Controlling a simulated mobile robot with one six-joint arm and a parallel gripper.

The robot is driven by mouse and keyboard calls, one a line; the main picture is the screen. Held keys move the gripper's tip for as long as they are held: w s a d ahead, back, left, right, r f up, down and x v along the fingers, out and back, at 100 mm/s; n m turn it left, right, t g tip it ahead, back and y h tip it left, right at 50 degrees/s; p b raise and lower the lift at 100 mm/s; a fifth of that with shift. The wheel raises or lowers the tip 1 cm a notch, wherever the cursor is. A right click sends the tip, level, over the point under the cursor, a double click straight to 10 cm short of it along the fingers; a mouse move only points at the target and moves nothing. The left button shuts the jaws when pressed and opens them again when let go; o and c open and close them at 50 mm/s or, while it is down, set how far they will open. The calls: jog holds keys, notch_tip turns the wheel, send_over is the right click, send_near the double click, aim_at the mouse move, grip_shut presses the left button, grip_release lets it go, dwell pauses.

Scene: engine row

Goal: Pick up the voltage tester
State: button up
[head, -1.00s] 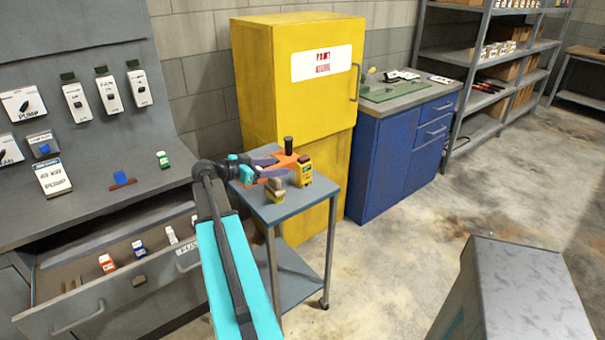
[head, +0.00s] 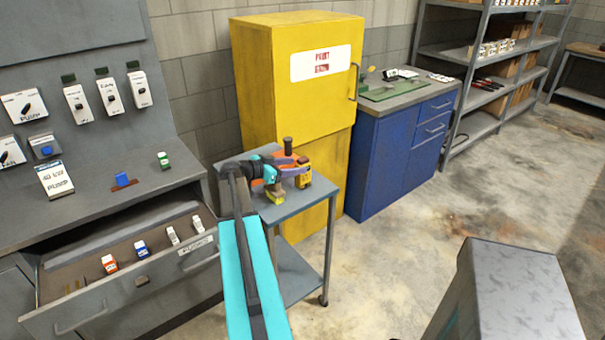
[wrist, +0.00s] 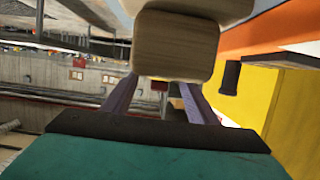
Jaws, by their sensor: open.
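The voltage tester, apparently the yellow device (head: 302,179) with a dark face, stands on the small grey cart (head: 298,207) in the head view, partly covered by my gripper. My gripper (head: 298,170) is open, its purple fingers over the cart beside the yellow device. I cannot tell whether they touch it. In the wrist view my gripper (wrist: 158,90) has its fingers apart. A wooden block (wrist: 175,45) fills the upper middle of that view, close to the camera, and hides what lies behind it. I cannot pick out the tester there.
A small item with a yellow-green base (head: 275,197) stands at the cart's front edge. An orange thing with a black knob (head: 288,145) lies behind my gripper. The yellow cabinet (head: 300,85) stands close behind the cart. An open drawer (head: 125,285) juts out at left.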

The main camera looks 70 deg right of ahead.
aim_at(298, 165)
jog(key=shift+p+x, duration=1)
jog(key=shift+x, duration=0.25)
jog(key=shift+p+x, duration=0.55)
jog(key=shift+x, duration=0.8)
jog(key=shift+f, duration=0.1)
jog(key=shift+c, duration=0.4)
jog(key=c, duration=1.2)
jog(key=shift+r, duration=0.2)
